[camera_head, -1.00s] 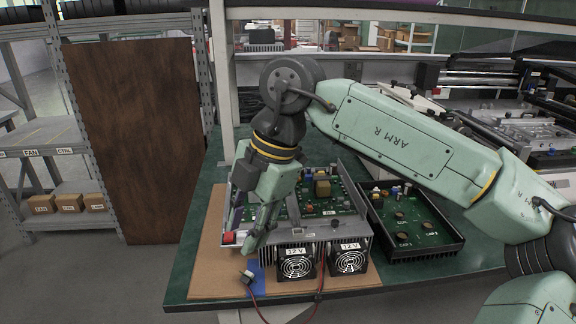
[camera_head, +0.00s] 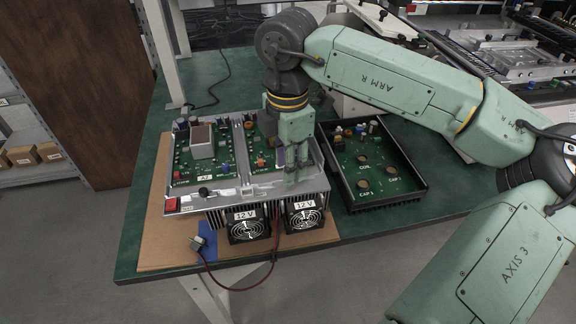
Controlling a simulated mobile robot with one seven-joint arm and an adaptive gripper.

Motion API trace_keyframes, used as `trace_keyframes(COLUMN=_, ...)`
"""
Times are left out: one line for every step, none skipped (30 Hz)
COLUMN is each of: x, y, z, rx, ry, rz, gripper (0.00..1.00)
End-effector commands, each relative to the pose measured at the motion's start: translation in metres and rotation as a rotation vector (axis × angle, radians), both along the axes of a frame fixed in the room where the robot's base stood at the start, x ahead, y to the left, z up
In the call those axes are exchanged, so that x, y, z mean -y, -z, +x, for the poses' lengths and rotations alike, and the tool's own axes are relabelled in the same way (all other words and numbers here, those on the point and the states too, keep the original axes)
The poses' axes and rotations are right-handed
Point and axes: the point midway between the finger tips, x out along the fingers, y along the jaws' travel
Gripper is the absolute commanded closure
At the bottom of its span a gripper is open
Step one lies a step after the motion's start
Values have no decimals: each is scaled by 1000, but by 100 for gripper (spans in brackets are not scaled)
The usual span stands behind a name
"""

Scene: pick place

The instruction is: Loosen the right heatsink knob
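The open electronics unit (camera_head: 232,196) sits on a brown mat, with green boards inside and a grey metal heatsink strip along its front. A black knob (camera_head: 203,191) stands on the left part of this strip, beside the label "A2". My gripper (camera_head: 292,178) points down over the right part of the strip. It hides that spot, so I cannot see the right knob or tell whether the fingers touch it. The finger gap is not clear from this view.
Two fans (camera_head: 248,225) marked "12 V" are on the unit's front, with a red cable running to a small connector (camera_head: 199,243) on a blue patch. A second black tray with a green board (camera_head: 375,168) stands close on the right. The green table (camera_head: 140,215) is clear at left.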

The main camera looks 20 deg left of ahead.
Motion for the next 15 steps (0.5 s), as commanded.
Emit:
trace_keyframes(x=0, y=6, z=0, rx=-4, ry=0, rz=0, gripper=66)
trace_keyframes(x=0, y=9, z=0, rx=-2, ry=0, rz=0, gripper=66)
trace_keyframes(x=0, y=14, z=0, rx=-2, ry=0, rz=0, gripper=66)
trace_keyframes(x=0, y=17, z=0, rx=-3, ry=0, rz=1, gripper=66)
trace_keyframes(x=0, y=19, z=0, rx=-2, ry=0, rz=0, gripper=66)
trace_keyframes(x=0, y=22, z=0, rx=-1, ry=0, rz=1, gripper=66)
trace_keyframes(x=0, y=23, z=0, rx=-1, ry=0, rz=1, gripper=66)
trace_keyframes(x=0, y=24, z=0, rx=-1, ry=0, rz=1, gripper=66)
trace_keyframes(x=0, y=25, z=0, rx=-1, ry=0, rz=1, gripper=66)
trace_keyframes(x=0, y=25, z=0, rx=-1, ry=0, rz=1, gripper=66)
trace_keyframes(x=0, y=26, z=0, rx=-1, ry=0, rz=1, gripper=66)
trace_keyframes(x=0, y=26, z=0, rx=0, ry=0, rz=0, gripper=66)
trace_keyframes(x=0, y=26, z=0, rx=0, ry=0, rz=0, gripper=66)
trace_keyframes(x=0, y=26, z=0, rx=0, ry=0, rz=0, gripper=66)
trace_keyframes(x=0, y=26, z=0, rx=0, ry=0, rz=0, gripper=66)
